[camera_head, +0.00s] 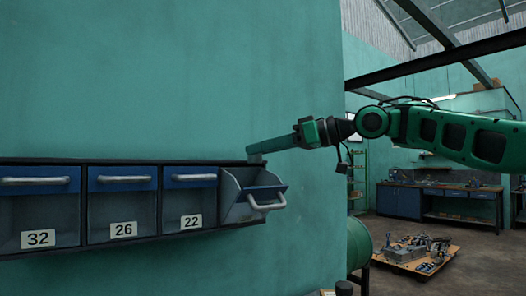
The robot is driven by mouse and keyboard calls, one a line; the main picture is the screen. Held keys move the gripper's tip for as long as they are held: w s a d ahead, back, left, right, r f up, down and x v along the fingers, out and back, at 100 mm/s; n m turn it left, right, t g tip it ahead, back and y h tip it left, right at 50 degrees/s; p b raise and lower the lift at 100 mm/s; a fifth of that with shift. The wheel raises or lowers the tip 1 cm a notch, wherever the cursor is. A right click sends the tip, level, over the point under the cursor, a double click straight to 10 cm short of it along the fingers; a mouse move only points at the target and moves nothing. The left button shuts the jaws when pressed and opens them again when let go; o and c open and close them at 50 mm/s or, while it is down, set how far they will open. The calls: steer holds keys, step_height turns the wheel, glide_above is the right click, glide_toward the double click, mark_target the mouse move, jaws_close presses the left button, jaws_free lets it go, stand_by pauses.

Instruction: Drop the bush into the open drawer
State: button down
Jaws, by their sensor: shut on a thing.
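The open drawer (242,201) is the rightmost of a row of wall drawers. The inside of the drawer is partly visible and looks empty.
Shut drawers marked 32 (39,238), 26 (123,230) and 22 (191,222) stand left of the open one. A green drum (358,244) is below right. A low pallet with metal parts (407,252) and a workbench (437,200) stand further back.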

steer(key=c, duration=1.3)
jaws_free()
steer(key=v, duration=1)
steer(key=shift+d, duration=0.3)
steer(key=shift+s, duration=0.15)
